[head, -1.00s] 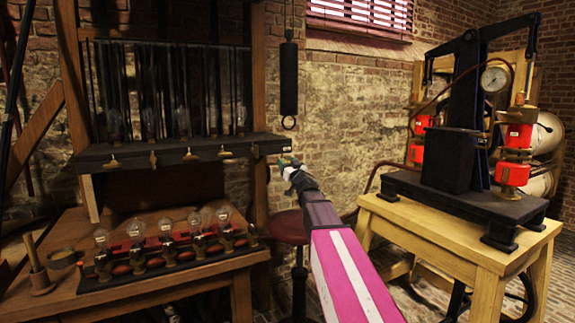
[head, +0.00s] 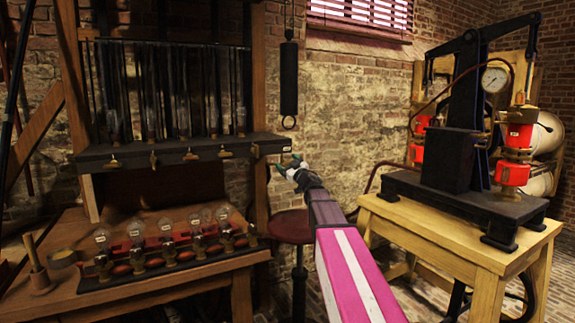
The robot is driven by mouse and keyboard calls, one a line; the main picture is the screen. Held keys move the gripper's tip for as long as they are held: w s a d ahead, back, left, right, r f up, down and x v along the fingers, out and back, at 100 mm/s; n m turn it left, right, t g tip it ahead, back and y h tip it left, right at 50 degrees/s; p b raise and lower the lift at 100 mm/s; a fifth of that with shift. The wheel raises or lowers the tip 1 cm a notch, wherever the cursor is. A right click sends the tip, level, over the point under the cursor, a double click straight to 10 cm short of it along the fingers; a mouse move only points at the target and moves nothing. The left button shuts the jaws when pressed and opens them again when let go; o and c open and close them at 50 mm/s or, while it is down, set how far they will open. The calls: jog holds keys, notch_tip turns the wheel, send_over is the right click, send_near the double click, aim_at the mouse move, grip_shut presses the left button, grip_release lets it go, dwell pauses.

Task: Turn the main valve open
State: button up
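A dark manifold bar (head: 180,153) runs across the wooden frame on the left. Several small brass valve handles (head: 191,155) hang along its front. A small pale label (head: 286,147) shows at the bar's right end. I cannot tell for sure which handle is the main valve; one at the right end may be partly hidden by my gripper. My gripper (head: 288,163) is small in the head view, just below and in front of the bar's right end. Its teal tips point toward the bar. I cannot see whether the fingers are apart or touching anything.
Glass tubes stand above the bar. A bench (head: 190,283) below holds a row of bulbs (head: 165,225). A stool (head: 289,227) stands behind my arm. On the right, a wooden table (head: 440,237) carries a black press (head: 462,150) with a gauge (head: 494,79) and red cylinders.

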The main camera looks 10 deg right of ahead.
jog(key=v, duration=1)
jog(key=shift+s+d+f, duration=0.15)
jog(key=shift+s+d, duration=0.05)
jog(key=shift+s, duration=0.15)
jog(key=shift+a, duration=0.1)
jog(key=shift+s+r+m+g+h, duration=1.1)
jog(key=shift+r+g+h, duration=0.2)
jog(key=shift+r+h, duration=0.75)
jog(key=x, duration=1.1)
jog(key=shift+a+f, duration=0.25)
